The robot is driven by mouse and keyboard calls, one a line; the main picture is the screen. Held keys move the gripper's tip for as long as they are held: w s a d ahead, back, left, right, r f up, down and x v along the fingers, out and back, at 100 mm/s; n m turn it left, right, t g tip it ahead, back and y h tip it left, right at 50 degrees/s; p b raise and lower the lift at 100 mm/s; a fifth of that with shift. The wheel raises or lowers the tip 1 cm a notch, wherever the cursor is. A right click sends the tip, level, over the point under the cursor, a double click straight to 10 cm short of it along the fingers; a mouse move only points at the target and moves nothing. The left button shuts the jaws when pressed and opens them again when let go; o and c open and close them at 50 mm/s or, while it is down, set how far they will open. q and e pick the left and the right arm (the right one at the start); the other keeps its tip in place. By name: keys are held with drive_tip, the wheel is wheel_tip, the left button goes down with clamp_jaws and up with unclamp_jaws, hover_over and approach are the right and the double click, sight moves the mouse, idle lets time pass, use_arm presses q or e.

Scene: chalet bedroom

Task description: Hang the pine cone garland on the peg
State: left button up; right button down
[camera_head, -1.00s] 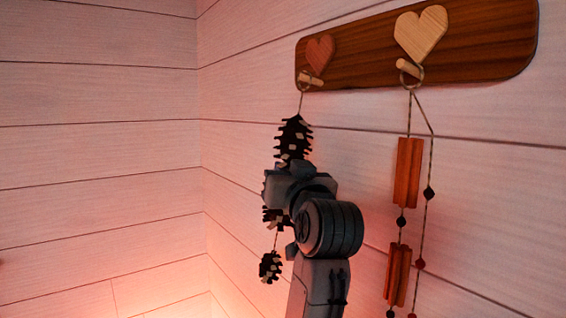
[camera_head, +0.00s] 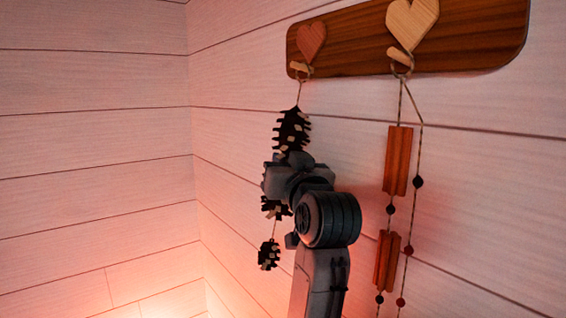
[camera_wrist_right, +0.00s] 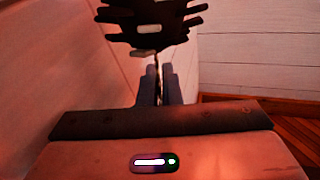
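The pine cone garland, with dark cones (camera_head: 292,131) strung on a thin cord, hangs below the left peg (camera_head: 301,67) under the reddish heart. The ring (camera_head: 298,73) at its top appears to be around this peg; depth is hard to judge. My right gripper (camera_head: 289,165) is at the garland, just below the upper cone and partly covering the cones beneath. In the right wrist view, the fingers (camera_wrist_right: 160,86) are close together with the cord between them, and a dark cone (camera_wrist_right: 150,18) is above. My left gripper is out of view.
The wooden board (camera_head: 350,42) is fixed to the pale plank wall. A second garland of orange-brown blocks (camera_head: 397,160) and beads hangs from the right peg (camera_head: 400,55), to the right of my arm. The left side is bare wall (camera_head: 95,150).

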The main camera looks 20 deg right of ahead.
drive_tip(key=c, duration=1.5)
unclamp_jaws()
drive_tip(key=shift+c, duration=0.2)
drive_tip(key=shift+f, duration=0.1)
